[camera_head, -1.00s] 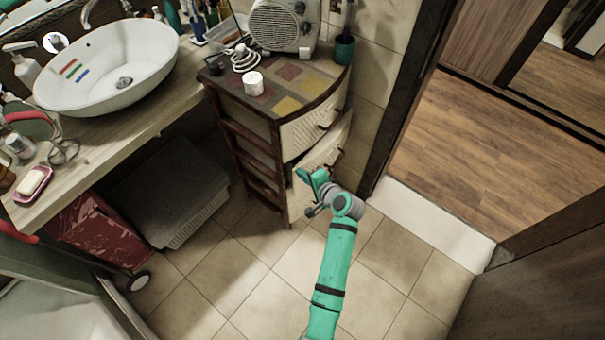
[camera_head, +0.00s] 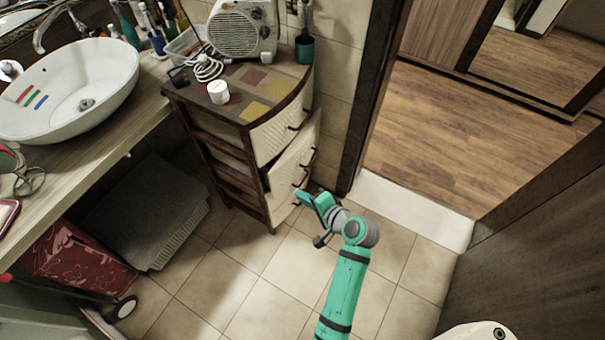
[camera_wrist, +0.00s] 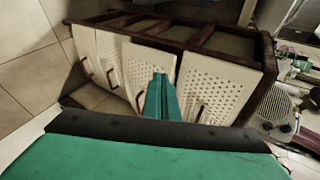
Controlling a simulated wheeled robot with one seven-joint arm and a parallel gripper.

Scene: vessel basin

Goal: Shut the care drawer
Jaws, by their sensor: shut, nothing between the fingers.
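The care drawer (camera_head: 290,157) appears to be the second one down in the small cabinet, with a cream front and a dark handle. It stands partly out, with a dark gap behind its front. In the wrist view its front (camera_wrist: 142,66) appears sideways, beside the top drawer front (camera_wrist: 213,88). My gripper (camera_head: 306,199) is shut and empty, low in front of the cabinet, near the lower drawer fronts. In the wrist view its green fingers (camera_wrist: 160,98) overlap the drawer fronts and hide part of them. I cannot tell whether they touch.
The cabinet top (camera_head: 250,92) holds a heater (camera_head: 240,28), a white jar (camera_head: 218,92) and a green cup (camera_head: 305,48). A counter with a basin (camera_head: 75,90) is at left. Tiled floor (camera_head: 285,262) is clear before the cabinet. A doorway opens at right.

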